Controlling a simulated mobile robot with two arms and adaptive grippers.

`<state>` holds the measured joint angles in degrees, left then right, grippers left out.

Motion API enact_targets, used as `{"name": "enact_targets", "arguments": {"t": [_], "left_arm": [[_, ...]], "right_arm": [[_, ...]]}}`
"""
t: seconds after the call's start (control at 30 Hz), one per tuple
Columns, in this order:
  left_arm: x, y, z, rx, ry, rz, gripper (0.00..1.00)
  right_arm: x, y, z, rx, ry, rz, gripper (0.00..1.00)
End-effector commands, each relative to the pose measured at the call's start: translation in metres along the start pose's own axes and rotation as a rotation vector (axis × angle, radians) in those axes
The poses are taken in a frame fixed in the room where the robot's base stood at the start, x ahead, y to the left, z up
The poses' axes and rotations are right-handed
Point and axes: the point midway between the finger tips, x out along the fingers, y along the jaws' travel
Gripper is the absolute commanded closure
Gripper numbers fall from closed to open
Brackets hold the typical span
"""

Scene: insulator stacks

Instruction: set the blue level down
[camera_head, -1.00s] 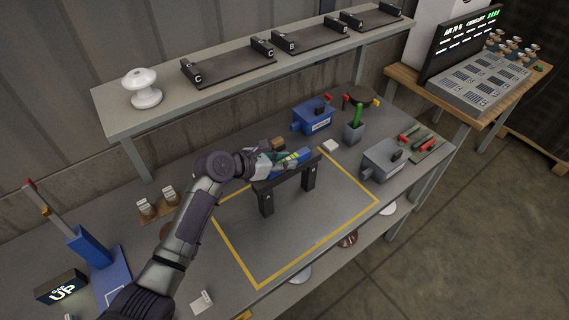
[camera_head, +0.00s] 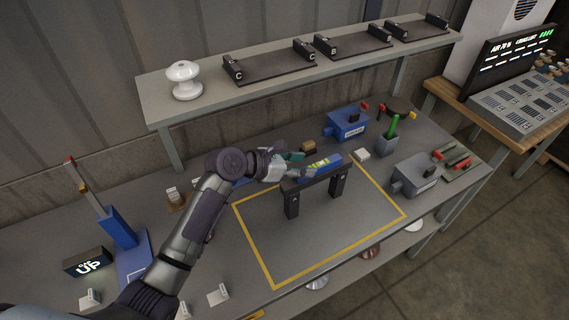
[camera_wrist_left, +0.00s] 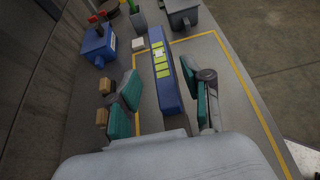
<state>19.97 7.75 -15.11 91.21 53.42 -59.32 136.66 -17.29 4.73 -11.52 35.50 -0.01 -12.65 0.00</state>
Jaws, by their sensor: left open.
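The blue level (camera_head: 325,162), with yellow-green labels on top, lies along the top of a black stand (camera_head: 315,181) with two posts. My left gripper (camera_head: 292,164) is at the level's left end, with its teal pads apart. In the left wrist view my open gripper (camera_wrist_left: 163,88) has one finger on each side of the level (camera_wrist_left: 168,85), and gaps show between the pads and its sides. My right gripper is not in view.
The stand is inside a yellow-taped rectangle (camera_head: 259,250) on the grey bench. Behind and to the right are a blue box (camera_head: 346,125), a grey box (camera_head: 414,176) and a green-topped holder (camera_head: 387,145). A shelf (camera_head: 205,113) with a white insulator (camera_head: 184,80) runs along the back.

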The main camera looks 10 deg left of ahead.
Motion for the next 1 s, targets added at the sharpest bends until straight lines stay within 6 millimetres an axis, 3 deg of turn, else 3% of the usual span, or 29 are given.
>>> {"name": "enact_targets", "arguments": {"t": [0.2,0.4,1.0], "left_arm": [[-0.045,0.000,-0.001,0.002,0.001,0.001,0.51],[-0.067,0.000,-0.001,0.000,0.001,-0.001,0.51],[-0.071,0.000,0.000,0.000,0.000,-0.001,0.51]], "right_arm": [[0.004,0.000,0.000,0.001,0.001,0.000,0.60],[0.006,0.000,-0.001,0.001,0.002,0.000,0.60],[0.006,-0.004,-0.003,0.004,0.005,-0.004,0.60]]}}
